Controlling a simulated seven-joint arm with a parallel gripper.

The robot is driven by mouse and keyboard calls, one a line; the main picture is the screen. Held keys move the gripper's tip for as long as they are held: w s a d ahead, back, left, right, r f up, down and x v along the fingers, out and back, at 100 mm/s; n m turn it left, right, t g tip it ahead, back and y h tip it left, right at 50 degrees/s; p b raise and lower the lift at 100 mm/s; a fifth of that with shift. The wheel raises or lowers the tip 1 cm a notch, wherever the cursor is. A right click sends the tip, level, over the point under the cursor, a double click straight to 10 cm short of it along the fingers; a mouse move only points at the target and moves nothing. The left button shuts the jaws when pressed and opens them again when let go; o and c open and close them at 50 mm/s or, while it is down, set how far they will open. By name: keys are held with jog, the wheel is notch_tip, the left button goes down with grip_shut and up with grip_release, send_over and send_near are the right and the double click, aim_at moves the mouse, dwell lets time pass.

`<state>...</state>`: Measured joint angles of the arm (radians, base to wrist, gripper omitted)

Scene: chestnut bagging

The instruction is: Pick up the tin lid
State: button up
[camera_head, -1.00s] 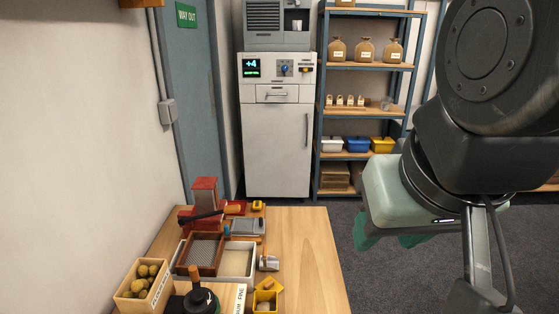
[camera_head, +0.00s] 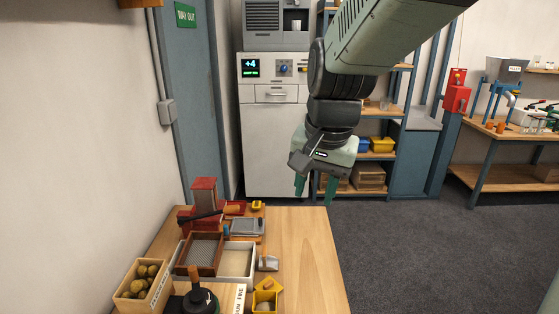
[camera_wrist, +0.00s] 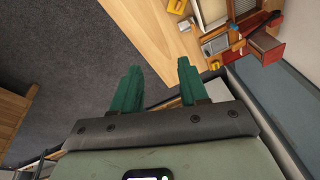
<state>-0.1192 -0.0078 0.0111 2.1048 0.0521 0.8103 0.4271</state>
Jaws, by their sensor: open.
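I cannot make out the tin lid for certain in either view. At the table's front is a small open yellow box (camera_head: 265,302) with a yellow piece (camera_head: 268,284) at its back edge; whether that piece is a lid I cannot tell. My gripper (camera_head: 316,188) has green fingers and is open and empty. It hangs in the air, appearing above and beyond the table's far right corner in the head view. In the wrist view, my gripper (camera_wrist: 159,68) has its fingers apart with nothing between them.
The wooden table (camera_head: 305,255) is bare on its right side. Its left holds a box of round brown things (camera_head: 146,282), a mesh-bottomed tray (camera_head: 202,252), a white tray (camera_head: 238,262), a metal scoop (camera_head: 268,263) and a red device (camera_head: 204,195). A cabinet (camera_head: 275,145) and shelves stand behind.

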jog(key=w+a+f+m+g, duration=0.1)
jog(key=w+a+f+m, duration=0.15)
jog(key=w+f, duration=0.35)
jog(key=w+a+f+m+g, duration=0.1)
jog(key=w+a+f, duration=0.2)
jog(key=f, duration=0.5)
jog(key=m+g, duration=0.2)
send_near(269, 283)
jog(key=f, duration=0.3)
jog(key=shift+s, duration=0.3)
jog(key=shift+s+a+f, duration=0.15)
jog(key=shift+f, duration=1.25)
jog(key=shift+s+a+f, duration=0.15)
jog(key=shift+a+f, duration=0.05)
jog(key=shift+f, duration=1.15)
jog(key=shift+c, duration=0.2)
grip_shut()
